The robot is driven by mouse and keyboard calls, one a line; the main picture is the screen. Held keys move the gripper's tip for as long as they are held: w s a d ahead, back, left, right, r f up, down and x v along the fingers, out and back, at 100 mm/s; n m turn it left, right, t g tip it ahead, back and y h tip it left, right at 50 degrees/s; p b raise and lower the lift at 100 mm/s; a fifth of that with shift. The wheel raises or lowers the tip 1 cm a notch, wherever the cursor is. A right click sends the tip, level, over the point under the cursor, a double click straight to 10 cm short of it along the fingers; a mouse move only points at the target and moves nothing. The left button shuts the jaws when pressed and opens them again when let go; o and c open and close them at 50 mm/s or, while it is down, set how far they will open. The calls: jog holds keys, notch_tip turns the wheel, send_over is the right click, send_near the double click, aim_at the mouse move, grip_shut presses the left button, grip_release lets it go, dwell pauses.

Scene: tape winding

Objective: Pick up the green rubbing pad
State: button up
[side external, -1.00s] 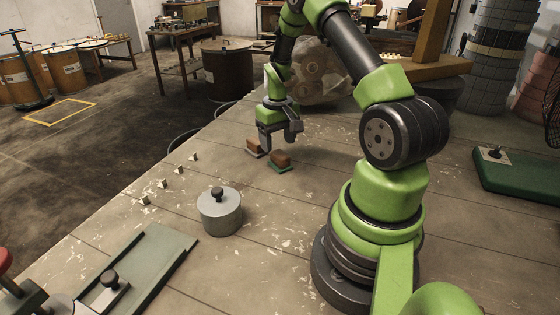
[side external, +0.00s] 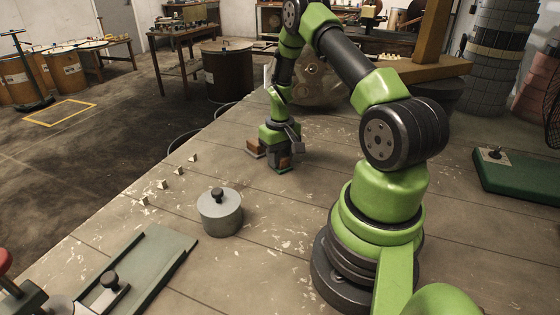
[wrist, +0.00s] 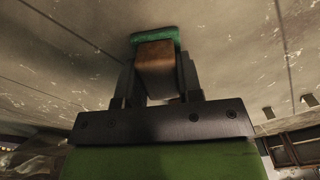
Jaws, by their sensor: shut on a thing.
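The green rubbing pad (side external: 281,170) lies on the wooden table, with a brown block-shaped handle (side external: 284,161) on top. In the wrist view its green base (wrist: 153,36) shows beyond the brown handle (wrist: 157,72). My gripper (side external: 279,162) is lowered over it, with a finger on each side of the handle. It is shut on the handle; the wrist view shows the handle between the two fingers (wrist: 158,75). The green base appears to rest on the table.
A second brown-handled pad with a pale base (side external: 254,149) sits close to the left of my gripper. A grey lidded pot (side external: 219,212) and several small pale wedges (side external: 163,184) stand nearer the camera. A grey-green tray (side external: 150,262) lies at front left.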

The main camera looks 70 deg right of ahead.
jog(key=shift+r, duration=0.15)
notch_tip(320, 180, up, 10)
jog(key=shift+f, duration=0.1)
dwell(0.3)
